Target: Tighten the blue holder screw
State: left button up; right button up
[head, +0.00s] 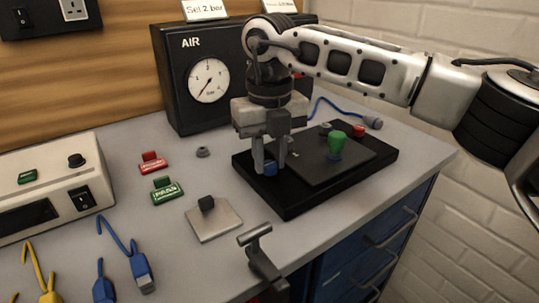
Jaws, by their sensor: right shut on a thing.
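The blue holder screw (270,167) stands at the left front part of the black holder base (290,207). Only a small blue part shows low between my gripper's fingers. My right gripper (270,165) points straight down from above and is shut on the blue screw. The fingers hide most of the screw, so its turn cannot be told. A green knob-like cylinder (337,143) stands upright on the dark plate (345,160) of the holder, right of my gripper. My left gripper is not in view.
A black AIR box with a gauge (208,81) stands behind. Red (152,162) and green PASS (167,190) markers, a metal plate with a black knob (214,219) and a clamp-like handle (258,255) lie left and in front. Blue and yellow leads are front left.

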aim_at(270, 164)
jog(key=shift+w+r, duration=0.15)
jog(key=shift+r, duration=0.2)
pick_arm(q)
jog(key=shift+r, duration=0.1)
pick_arm(e)
jog(key=o, duration=0.9)
jog(key=shift+c, duration=0.2)
jog(key=shift+o, duration=0.7)
jog(key=shift+f, duration=0.15)
pick_arm(q)
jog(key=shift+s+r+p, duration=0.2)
jog(key=shift+p, duration=0.65)
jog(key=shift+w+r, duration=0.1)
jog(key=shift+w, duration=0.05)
pick_arm(e)
notch_tip(270, 164, up, 16)
